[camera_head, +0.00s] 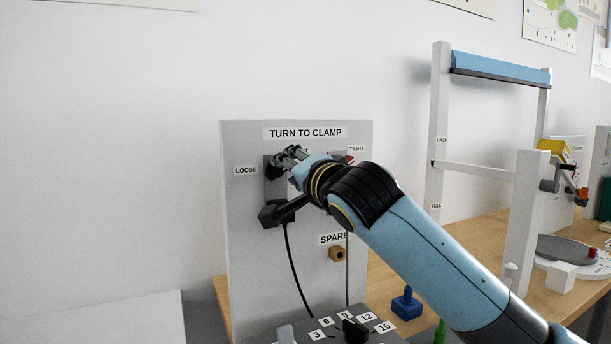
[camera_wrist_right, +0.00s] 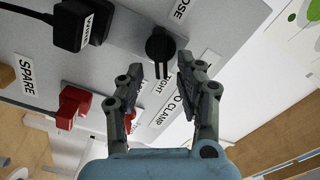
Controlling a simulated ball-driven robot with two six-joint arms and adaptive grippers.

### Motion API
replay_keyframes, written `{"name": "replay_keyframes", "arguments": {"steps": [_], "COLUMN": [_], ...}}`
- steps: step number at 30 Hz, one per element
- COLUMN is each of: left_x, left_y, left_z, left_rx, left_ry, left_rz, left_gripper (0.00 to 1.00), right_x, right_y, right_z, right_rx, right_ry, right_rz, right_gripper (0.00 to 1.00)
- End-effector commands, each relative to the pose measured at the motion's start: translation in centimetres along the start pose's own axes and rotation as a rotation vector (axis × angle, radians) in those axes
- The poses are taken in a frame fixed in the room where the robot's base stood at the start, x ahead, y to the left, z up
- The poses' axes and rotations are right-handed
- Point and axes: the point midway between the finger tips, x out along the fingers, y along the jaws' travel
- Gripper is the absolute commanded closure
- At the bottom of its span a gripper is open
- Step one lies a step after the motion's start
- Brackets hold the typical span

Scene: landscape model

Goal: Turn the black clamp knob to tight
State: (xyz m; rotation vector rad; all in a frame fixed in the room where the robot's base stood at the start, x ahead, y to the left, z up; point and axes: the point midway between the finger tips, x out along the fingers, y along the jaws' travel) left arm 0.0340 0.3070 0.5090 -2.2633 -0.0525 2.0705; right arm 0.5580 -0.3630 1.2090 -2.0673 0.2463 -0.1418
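The black clamp knob (camera_wrist_right: 160,45) is on the grey panel (camera_wrist_right: 225,30) and shows in the right wrist view. Its narrow split tail points down the picture, toward the TIGHT label. My right gripper (camera_wrist_right: 160,88) is open. Its fingers lie on either side of the knob's tail, with the round part just beyond the tips. I cannot tell whether they touch it. In the head view my right gripper (camera_head: 288,158) is at the upper panel (camera_head: 248,235), beside the LOOSE label, and hides much of the knob. My left gripper is not in view.
A black cabled block (camera_head: 270,213) sits below the gripper on the panel. A red part (camera_wrist_right: 75,105) and the SPARE socket (camera_head: 337,254) are nearby. A blue-topped frame (camera_head: 500,65) stands to the right.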

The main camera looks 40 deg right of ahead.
Motion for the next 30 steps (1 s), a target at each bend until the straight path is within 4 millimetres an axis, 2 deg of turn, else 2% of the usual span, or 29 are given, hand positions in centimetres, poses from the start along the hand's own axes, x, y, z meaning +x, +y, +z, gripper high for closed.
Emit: {"name": "replay_keyframes", "arguments": {"steps": [6, 13, 18, 30], "left_x": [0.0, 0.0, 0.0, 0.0], "left_y": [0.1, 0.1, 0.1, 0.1], "left_z": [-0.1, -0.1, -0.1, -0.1], "left_rx": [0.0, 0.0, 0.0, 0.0], "left_ry": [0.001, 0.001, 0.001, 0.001], "left_rz": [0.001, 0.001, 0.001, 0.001], "left_gripper": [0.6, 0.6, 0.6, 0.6], "right_x": [-5.1, -8.8, -9.7, -9.7], "right_y": [0.1, 0.1, 0.0, 0.0], "right_z": [0.1, 0.1, 0.0, 0.0], "right_rx": [-0.003, -0.002, 0.001, 0.0], "right_ry": [-0.002, -0.001, 0.0, 0.0], "right_rz": [0.0, 0.0, 0.0, 0.0], "right_gripper": [0.63, 0.63, 0.63, 0.63]}}
